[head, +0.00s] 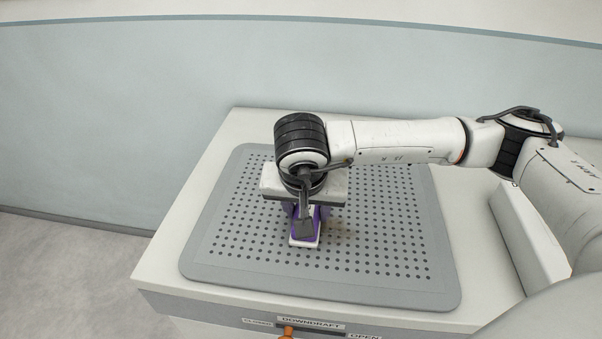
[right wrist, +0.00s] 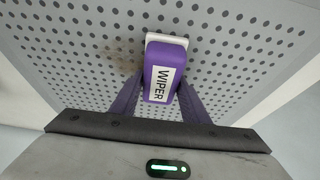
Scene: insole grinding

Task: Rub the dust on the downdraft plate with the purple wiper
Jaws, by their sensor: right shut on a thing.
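The purple wiper (head: 296,241) has a white base and is partly hidden under my right gripper (head: 305,215) in the head view. In the right wrist view the wiper (right wrist: 160,60) shows its "WIPER" label, and my right gripper (right wrist: 158,100) is shut on its sides. The wiper is at the middle of the grey perforated downdraft plate (head: 222,250); whether it touches the plate is hard to tell. A faint brown dust patch (head: 338,233) lies just right of the wiper. It also shows left of the wiper in the right wrist view (right wrist: 122,52). My left gripper is not in view.
The plate lies on a pale bench (head: 165,262). An orange lever (head: 288,330) is on the bench's front panel by the "DOWNDRAFT" and "OPEN" labels. The plate around the wiper is free of other objects. A wall (head: 120,110) stands behind.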

